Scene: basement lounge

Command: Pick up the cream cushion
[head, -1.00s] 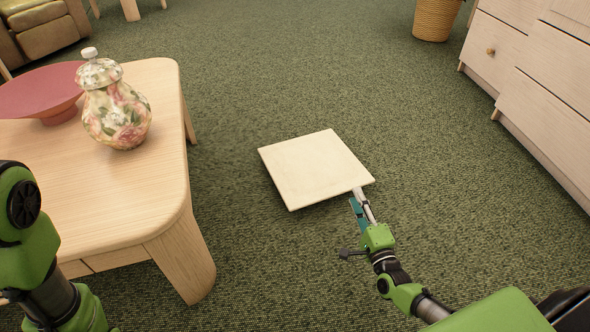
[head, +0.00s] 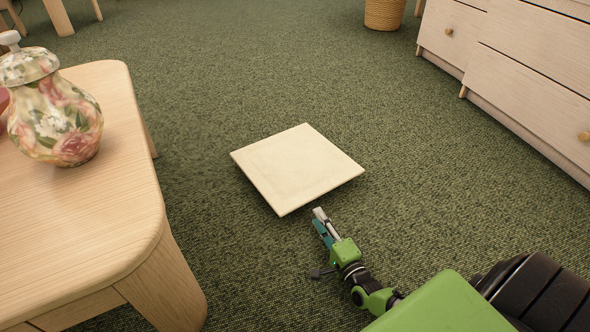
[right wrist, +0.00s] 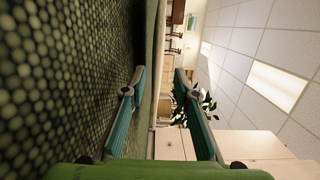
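The cream cushion (head: 297,168) is a flat, thin square lying on the green carpet in the middle of the head view. My right gripper (head: 319,218) is just in front of its near right edge, with a small gap of carpet showing between them. The right wrist view shows the two teal fingers (right wrist: 159,78) spread apart with nothing held between them. I cannot make out the cushion clearly in the right wrist view. My left gripper is not in view.
A wooden table (head: 110,225) with a floral lidded jar (head: 55,115) stands at the left. A pale drawer unit (head: 530,75) stands at the right. A woven basket (head: 384,12) is at the back. The carpet around the cushion is open.

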